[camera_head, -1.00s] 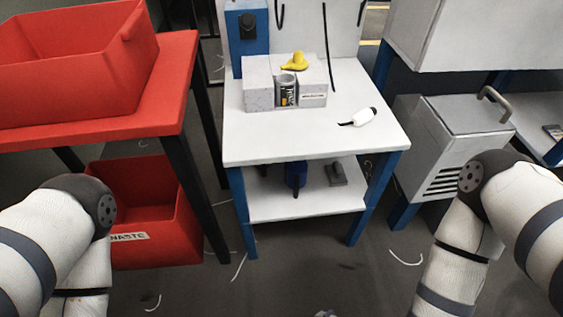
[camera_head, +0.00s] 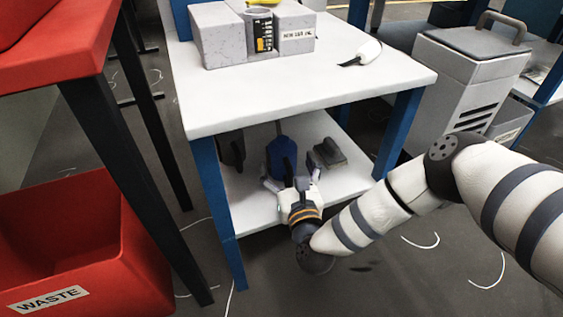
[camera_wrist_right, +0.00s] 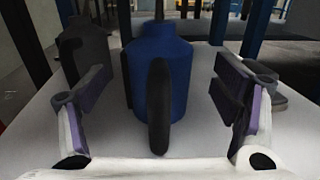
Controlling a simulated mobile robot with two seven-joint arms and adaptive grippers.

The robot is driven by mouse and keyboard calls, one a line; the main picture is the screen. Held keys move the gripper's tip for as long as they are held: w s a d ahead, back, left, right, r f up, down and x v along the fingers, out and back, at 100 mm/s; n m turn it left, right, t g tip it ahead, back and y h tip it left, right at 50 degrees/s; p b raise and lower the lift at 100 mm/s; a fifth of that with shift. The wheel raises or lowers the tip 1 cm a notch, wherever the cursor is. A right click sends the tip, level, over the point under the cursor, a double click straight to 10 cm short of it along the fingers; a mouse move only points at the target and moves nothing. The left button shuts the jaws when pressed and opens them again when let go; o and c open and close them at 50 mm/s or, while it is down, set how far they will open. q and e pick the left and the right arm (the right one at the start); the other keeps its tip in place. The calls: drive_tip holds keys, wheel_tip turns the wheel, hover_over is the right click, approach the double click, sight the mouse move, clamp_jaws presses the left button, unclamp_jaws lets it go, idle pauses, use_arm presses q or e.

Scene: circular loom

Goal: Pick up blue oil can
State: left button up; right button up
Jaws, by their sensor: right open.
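The blue oil can (camera_head: 281,157) stands upright on the lower shelf (camera_head: 247,210) of the white table. In the right wrist view the blue oil can (camera_wrist_right: 161,75) is centred, with its dark handle (camera_wrist_right: 159,107) facing the camera. My right gripper (camera_head: 289,184) is at the near side of the can. Its fingers are spread wide in the right wrist view (camera_wrist_right: 161,100), one on each side of the can's handle and apart from it. The gripper holds nothing. My left gripper is not in view.
A dark can (camera_wrist_right: 84,48) stands left of the blue can. A grey tool or block (camera_head: 328,153) lies to its right. The white tabletop (camera_head: 320,88) overhangs the shelf, and a blue table leg (camera_head: 217,210) stands at the left. A red waste bin (camera_head: 80,240) is on the floor.

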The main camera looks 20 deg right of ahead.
sight(284, 148)
drive_tip(key=w, duration=0.3)
drive_tip(key=shift+d+f+b, duration=0.2)
drive_tip(key=shift+f+b, duration=0.05)
drive_tip(key=shift+b, duration=0.15)
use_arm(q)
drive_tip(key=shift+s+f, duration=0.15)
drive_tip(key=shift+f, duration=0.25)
use_arm(e)
drive_tip(key=shift+r, duration=0.1)
drive_tip(key=c, duration=1.5)
drive_tip(key=shift+r, duration=0.1)
use_arm(q)
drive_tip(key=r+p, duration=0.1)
drive_tip(key=p, duration=0.1)
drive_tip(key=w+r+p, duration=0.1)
drive_tip(key=p, duration=0.1)
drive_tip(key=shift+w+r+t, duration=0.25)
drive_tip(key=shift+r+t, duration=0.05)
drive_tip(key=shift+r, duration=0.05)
use_arm(e)
wheel_tip(284, 148, up, 10)
drive_tip(key=shift+f, duration=0.1)
